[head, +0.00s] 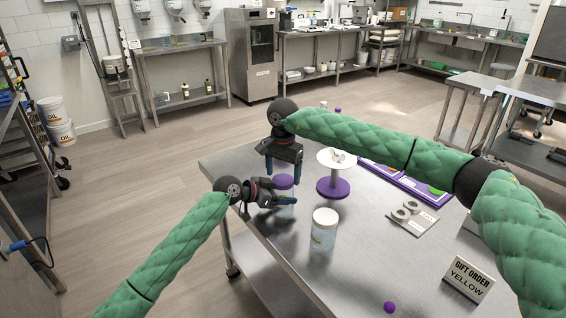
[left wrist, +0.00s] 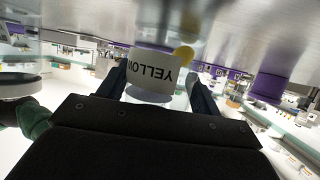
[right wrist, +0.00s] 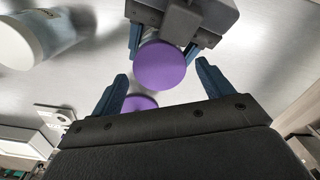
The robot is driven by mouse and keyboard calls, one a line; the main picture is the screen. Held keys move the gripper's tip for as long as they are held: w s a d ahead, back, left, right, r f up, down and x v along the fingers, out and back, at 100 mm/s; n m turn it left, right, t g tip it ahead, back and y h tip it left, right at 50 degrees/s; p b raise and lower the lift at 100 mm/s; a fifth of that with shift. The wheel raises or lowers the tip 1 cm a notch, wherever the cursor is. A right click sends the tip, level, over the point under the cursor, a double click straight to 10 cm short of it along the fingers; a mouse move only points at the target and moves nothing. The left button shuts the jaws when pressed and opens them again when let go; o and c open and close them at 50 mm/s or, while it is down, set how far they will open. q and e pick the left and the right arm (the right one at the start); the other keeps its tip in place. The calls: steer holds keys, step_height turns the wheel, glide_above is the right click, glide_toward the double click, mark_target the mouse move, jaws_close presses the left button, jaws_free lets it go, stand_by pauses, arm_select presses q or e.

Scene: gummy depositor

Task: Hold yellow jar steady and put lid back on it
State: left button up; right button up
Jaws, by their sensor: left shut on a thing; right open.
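The yellow jar (head: 284,204) is a clear jar standing on the steel table. Its white label (left wrist: 152,76) reads YELLOW, upside down in the left wrist view, with a yellow piece beside it. My left gripper (head: 288,200) is shut around the jar's side. The purple lid (head: 283,181) is on the jar's mouth; it also shows as a round disc in the right wrist view (right wrist: 160,66). I cannot tell whether it is fully seated. My right gripper (head: 283,170) is open just above the lid, fingers pointing down; its fingertips (right wrist: 163,83) are either side of the lid, apart from it.
A white-lidded jar (head: 324,232) stands close in front. A stand with a white top and purple base (head: 333,188) is just right.

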steer(key=shift+f, duration=0.8)
steer(key=c, duration=1)
steer(key=m, duration=1.6)
